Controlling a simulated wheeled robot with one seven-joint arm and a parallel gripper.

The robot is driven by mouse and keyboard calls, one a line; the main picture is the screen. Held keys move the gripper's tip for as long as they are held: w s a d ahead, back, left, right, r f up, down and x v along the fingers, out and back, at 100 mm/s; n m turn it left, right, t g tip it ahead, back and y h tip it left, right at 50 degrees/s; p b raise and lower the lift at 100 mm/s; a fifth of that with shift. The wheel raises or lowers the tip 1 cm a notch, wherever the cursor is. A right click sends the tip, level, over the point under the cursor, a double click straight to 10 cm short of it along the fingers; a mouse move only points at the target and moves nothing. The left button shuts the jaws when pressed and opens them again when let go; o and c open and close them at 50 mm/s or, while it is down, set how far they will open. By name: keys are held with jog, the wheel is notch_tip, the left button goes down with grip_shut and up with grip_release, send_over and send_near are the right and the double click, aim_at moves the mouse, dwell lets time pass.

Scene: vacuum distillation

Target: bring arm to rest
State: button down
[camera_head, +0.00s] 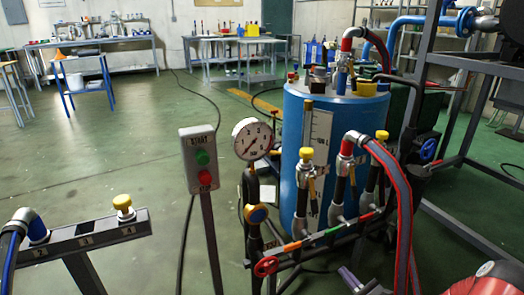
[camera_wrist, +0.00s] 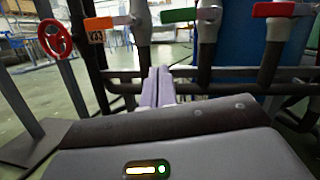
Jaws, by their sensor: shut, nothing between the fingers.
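My gripper (camera_head: 350,279) is low at the bottom right of the head view, in front of the pipe manifold. In the wrist view my gripper (camera_wrist: 157,88) shows two pale purple fingers pressed together, with nothing between them. The fingertips point at the dark lower pipes of the manifold; I cannot tell how close they are. An orange handle (camera_wrist: 107,22), a green handle (camera_wrist: 192,14) and a red handle (camera_wrist: 285,10) sit above the fingers, apart from them. A red handwheel (camera_wrist: 54,39) is to their left.
A blue tank (camera_head: 292,122) stands behind the manifold with its pressure gauge (camera_head: 252,139) and thick hoses (camera_head: 400,195). A start/stop box (camera_head: 199,160) on a post is to the left. A grey metal frame (camera_head: 455,62) is at the right. Open floor (camera_head: 110,165) lies at the left.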

jog(key=s+a+r+n+g+y, duration=0.2)
jog(key=s+a+r+n+g, duration=0.3)
jog(key=a+r+n+g, duration=0.3)
jog(key=s+a+r+n+g+y, duration=0.1)
jog(key=s+a+r+n+g, duration=0.4)
jog(key=a+n+g, duration=0.45)
jog(key=s+d+r+n+t+h, duration=0.2)
jog(key=s+r+n+t+h, duration=0.3)
jog(key=s+r+n+h, duration=0.6)
notch_tip(320, 180, up, 4)
jog(key=shift+s+d+r+h, duration=0.3)
jog(key=shift+s+h, duration=0.5)
jog(key=shift+s, duration=0.45)
jog(key=c, duration=2.1)
grip_release()
